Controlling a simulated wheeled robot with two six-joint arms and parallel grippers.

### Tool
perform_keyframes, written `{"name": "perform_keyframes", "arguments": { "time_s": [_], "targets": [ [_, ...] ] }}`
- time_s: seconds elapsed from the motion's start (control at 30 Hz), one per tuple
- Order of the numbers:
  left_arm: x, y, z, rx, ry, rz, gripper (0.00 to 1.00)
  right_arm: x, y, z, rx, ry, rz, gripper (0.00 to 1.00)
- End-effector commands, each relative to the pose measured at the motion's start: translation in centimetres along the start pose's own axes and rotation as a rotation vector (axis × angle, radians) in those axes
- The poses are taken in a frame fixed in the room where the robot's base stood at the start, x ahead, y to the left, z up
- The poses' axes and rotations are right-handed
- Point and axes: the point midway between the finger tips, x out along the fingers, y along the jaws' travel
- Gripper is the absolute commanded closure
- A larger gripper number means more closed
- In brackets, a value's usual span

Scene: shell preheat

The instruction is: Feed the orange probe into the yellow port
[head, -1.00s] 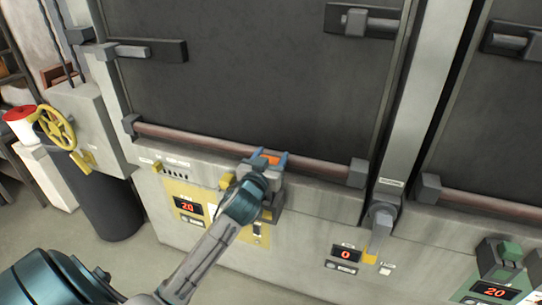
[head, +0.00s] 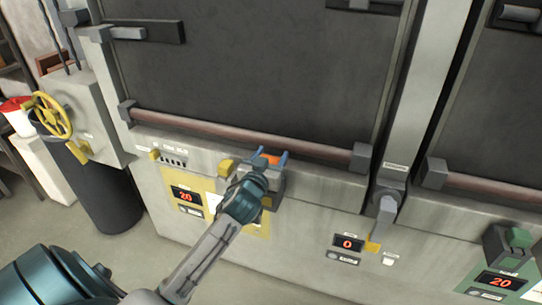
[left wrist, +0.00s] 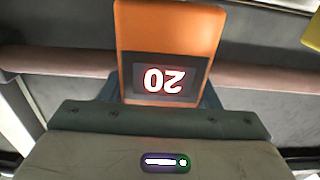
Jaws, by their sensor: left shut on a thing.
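The orange probe (head: 269,159) is held between the blue fingers of my left gripper (head: 268,160). In the left wrist view the orange probe (left wrist: 168,30) shows a dark display reading 20, upside down. My left gripper is shut on it, in front of the furnace's lower ledge, just below the long reddish bar. A yellow block (head: 226,168) sits on the ledge just left of the gripper; it may be the yellow port, but no opening is visible. The probe is apart from it. My right gripper is not in view.
A yellow panel (head: 170,180) with a red 20 display lies below the ledge. A lever (head: 386,212) and a 0 display (head: 347,243) are to the right, with a green block (head: 519,237) farther right. A yellow handwheel (head: 50,116) stands at the left.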

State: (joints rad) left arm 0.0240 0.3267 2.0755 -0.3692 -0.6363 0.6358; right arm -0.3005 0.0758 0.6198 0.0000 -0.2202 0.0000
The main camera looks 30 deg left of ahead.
Motion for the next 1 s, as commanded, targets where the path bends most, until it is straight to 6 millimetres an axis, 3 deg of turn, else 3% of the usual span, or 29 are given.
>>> {"name": "perform_keyframes", "arguments": {
  "time_s": [0.23,0.27,0.4,0.77,1.0],
  "targets": [
    [0.0,0.0,0.0,0.0,0.001,0.0,0.7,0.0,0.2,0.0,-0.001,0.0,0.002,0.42],
    [0.0,0.0,0.0,0.0,0.001,0.0,0.42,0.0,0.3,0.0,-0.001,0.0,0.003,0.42],
    [0.0,0.0,0.0,0.0,0.001,0.0,0.18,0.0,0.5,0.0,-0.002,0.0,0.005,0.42],
    [-0.6,0.0,0.2,0.0,0.0,0.001,0.18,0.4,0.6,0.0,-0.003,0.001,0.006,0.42],
    [-4.9,0.0,0.5,0.002,0.0,0.002,0.18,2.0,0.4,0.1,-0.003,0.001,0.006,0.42]
  ]
}}
